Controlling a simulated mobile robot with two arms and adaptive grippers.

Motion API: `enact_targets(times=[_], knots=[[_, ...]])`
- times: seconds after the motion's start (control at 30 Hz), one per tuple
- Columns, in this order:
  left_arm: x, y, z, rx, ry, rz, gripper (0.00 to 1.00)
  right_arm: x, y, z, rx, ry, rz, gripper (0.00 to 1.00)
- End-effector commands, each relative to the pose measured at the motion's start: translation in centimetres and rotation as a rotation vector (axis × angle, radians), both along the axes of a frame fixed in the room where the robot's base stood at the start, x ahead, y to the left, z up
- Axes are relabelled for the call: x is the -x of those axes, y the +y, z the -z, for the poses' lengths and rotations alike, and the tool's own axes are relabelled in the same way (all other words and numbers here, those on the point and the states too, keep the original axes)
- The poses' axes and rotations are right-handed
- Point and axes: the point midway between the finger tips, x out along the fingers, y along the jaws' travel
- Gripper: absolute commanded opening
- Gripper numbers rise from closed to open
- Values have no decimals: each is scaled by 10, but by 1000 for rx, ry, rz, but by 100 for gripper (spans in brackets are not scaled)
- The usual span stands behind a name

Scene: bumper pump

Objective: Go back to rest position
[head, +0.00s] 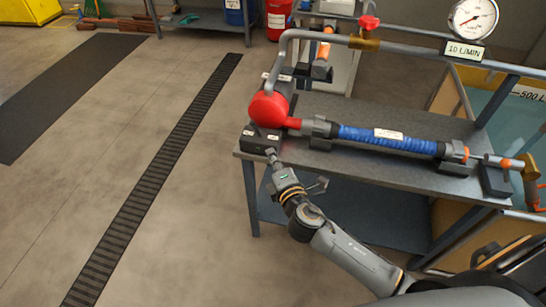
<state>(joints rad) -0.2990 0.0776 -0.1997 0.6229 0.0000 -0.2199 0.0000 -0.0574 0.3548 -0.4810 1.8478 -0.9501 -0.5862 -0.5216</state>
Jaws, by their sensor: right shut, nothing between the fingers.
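My right arm reaches up from the bottom right. My right gripper (271,156) is shut and empty. Its fingertips are at the front face of a dark control box (258,140) on the near left corner of the bench; I cannot tell whether they touch it. The red round pump (268,108) sits just behind the box and joins a blue ribbed hose (385,139) that runs right along the bench. My left gripper is not in view.
The grey bench (390,170) has a lower shelf. A water tank (520,120) stands at right. The floor left of the bench is clear, with a long drain grate (160,170).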

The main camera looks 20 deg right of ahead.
Motion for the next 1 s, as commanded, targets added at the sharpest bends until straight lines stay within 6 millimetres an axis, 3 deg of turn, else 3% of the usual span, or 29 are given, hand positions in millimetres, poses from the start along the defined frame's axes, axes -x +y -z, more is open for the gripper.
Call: enact_targets(times=[0.47,0.57,0.67,0.77,0.87,1.0], knots=[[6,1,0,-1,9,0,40,0,0,0,0,1,0,0],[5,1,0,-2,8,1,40,1,-2,11,-12,22,5,0],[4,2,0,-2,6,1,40,5,-8,47,-61,98,24,0],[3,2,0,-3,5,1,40,18,-19,109,-156,225,66,0],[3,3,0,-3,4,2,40,44,-32,181,-281,375,136,0],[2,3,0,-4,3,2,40,98,-47,273,-464,565,266,0]])
